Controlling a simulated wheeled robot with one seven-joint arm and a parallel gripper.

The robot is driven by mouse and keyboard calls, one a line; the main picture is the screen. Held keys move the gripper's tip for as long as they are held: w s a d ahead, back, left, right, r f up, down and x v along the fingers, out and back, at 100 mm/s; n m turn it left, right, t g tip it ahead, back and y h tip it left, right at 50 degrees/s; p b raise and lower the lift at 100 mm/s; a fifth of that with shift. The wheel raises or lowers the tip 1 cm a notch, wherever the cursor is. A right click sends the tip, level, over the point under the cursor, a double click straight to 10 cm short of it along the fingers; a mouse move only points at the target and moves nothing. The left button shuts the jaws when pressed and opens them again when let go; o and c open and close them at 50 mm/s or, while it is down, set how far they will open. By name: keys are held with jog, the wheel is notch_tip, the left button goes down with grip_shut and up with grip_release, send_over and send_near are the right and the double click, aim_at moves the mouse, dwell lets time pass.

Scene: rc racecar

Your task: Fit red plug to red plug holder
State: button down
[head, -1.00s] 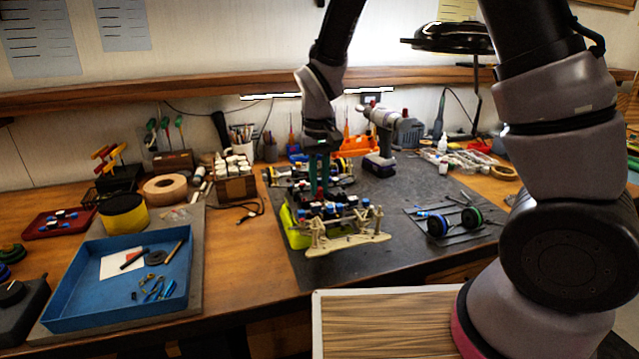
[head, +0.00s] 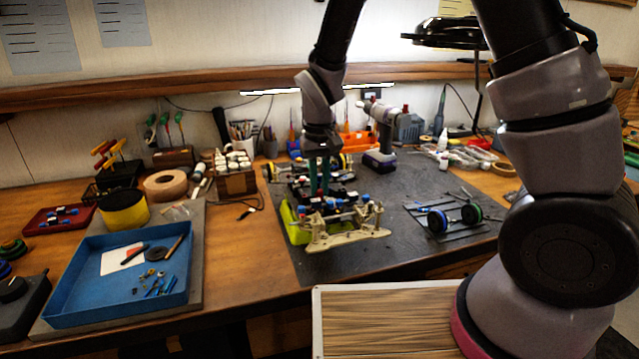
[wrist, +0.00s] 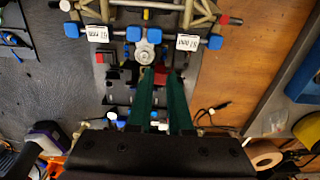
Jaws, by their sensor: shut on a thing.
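The racecar chassis (head: 345,226) stands on the dark mat, with tan suspension parts and blue and black fittings. My gripper (head: 319,190) points down over the middle of the chassis, its green fingers low among the dark parts. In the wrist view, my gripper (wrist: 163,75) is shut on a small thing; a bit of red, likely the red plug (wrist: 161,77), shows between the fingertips. A red block (wrist: 100,57) sits on the chassis left of the fingers. I cannot tell which part is the red plug holder, or whether the plug touches it.
A blue tray (head: 70,309) with tools lies at left. A drill (head: 384,130) and orange bin (head: 356,143) stand behind. The mat (head: 400,255) is bare at the front right.

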aim_at(320, 191)
jog(key=shift+f, duration=0.15)
jog(key=c, duration=1.2)
grip_release()
jog(key=shift+c, duration=0.2)
jog(key=o, duration=0.5)
notch_tip(320, 191, up, 11)
jog(key=shift+f, duration=0.15)
